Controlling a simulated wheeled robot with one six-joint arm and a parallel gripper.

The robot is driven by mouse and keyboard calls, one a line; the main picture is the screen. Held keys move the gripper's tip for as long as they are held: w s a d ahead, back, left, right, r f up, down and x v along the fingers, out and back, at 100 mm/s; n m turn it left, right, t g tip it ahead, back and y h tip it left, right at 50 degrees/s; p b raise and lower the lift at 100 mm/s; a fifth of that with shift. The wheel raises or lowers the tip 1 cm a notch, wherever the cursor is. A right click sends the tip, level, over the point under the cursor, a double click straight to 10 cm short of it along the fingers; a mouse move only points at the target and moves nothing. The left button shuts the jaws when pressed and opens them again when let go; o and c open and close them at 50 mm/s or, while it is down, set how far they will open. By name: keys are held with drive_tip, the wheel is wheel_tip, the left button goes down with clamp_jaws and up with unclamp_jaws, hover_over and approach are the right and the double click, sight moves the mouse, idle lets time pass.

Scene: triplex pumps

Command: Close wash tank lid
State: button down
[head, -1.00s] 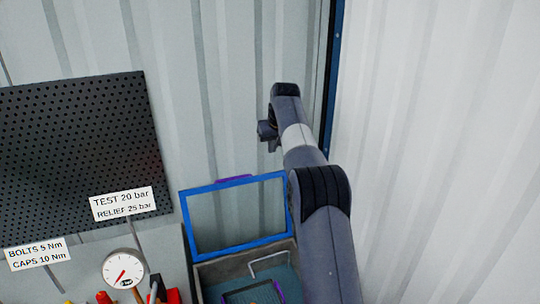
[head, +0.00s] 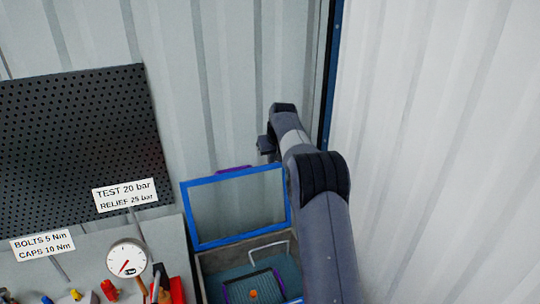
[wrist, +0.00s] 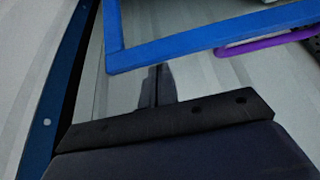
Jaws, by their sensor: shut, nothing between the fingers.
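The wash tank lid (head: 236,242), a blue frame around a clear pane, stands raised at the back of the wash tank (head: 220,261). A purple handle (head: 233,168) is on the lid's top edge. In the wrist view the lid's blue frame (wrist: 215,38) crosses the upper right, with the purple handle (wrist: 262,41) beside it. My gripper (wrist: 158,72) is shut and empty, its narrow fingers just below the blue frame in that picture, with no contact visible. In the head view my arm reaches up along the lid's right side, and my fingertips cannot be made out.
Inside the tank are a basket (head: 235,290) with purple ends and an orange piece (head: 253,294). A pressure gauge (head: 127,259) and several tools stand left of the tank. A dark pegboard (head: 75,145) hangs at left. Corrugated walls close in behind and at right.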

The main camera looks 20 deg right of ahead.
drive_tip(key=shift+s+r, duration=0.1)
drive_tip(key=shift+s, duration=0.25)
drive_tip(key=shift+s+b, duration=0.15)
drive_tip(key=shift+b, duration=0.3)
